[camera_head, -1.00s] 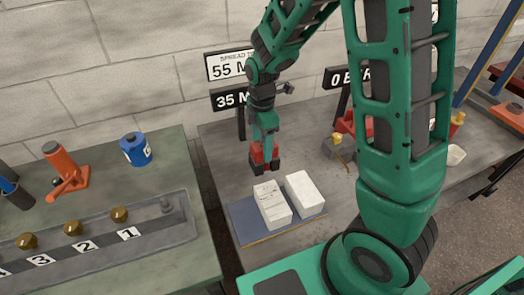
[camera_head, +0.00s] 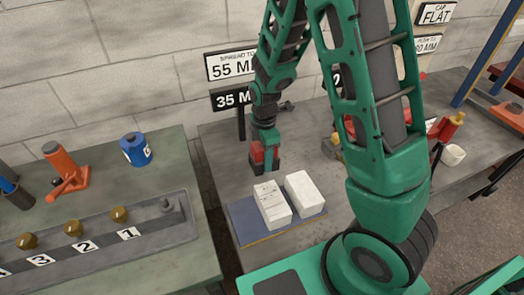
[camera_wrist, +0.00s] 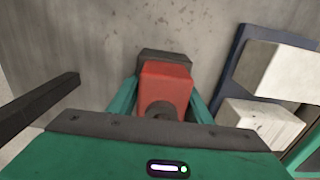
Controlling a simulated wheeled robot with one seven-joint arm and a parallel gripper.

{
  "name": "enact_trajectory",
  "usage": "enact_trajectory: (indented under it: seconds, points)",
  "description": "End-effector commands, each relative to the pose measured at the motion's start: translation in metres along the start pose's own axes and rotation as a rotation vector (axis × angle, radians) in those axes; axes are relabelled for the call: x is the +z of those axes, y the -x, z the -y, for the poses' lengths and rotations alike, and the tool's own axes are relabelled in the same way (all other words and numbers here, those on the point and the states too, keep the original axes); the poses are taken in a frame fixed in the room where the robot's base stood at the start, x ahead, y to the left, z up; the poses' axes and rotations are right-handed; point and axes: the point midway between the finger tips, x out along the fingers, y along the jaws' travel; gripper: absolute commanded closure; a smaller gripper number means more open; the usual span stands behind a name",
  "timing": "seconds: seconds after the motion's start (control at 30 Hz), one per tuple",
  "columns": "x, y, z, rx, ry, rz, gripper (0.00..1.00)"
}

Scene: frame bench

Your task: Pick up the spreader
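The spreader (camera_wrist: 165,85) is a red body with dark end pieces. It lies between the two green fingers of my gripper (camera_wrist: 160,105) in the wrist view, with no clear gap at its sides. In the head view my gripper (camera_head: 264,135) points down with the red and dark spreader (camera_head: 257,153) at its end, just behind the white blocks. I cannot tell whether its dark tips touch the bench. The fingertips are partly hidden by the spreader.
Two white blocks (camera_head: 272,203) (camera_head: 305,193) stand on a blue plate (camera_head: 243,222) in front. Signs (camera_head: 231,98) stand behind. The left bench (camera_head: 160,260) holds an orange jack (camera_head: 68,172) and a blue can (camera_head: 136,149). A white cup (camera_head: 453,155) is at the right.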

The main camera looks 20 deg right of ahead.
Motion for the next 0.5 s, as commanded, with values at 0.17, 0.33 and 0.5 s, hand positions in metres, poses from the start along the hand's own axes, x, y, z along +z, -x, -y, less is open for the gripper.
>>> enact_trajectory:
  seconds: [0.17, 0.33, 0.5]
  points:
    - [-0.0001, -0.0001, 0.0003, -0.001, 0.0, 0.0, 0.99]
    - [-0.0002, 0.0005, -0.0006, 0.001, 0.0, 0.0, 1.0]
    - [-0.0002, 0.0019, -0.0007, 0.002, 0.0, -0.001, 1.0]
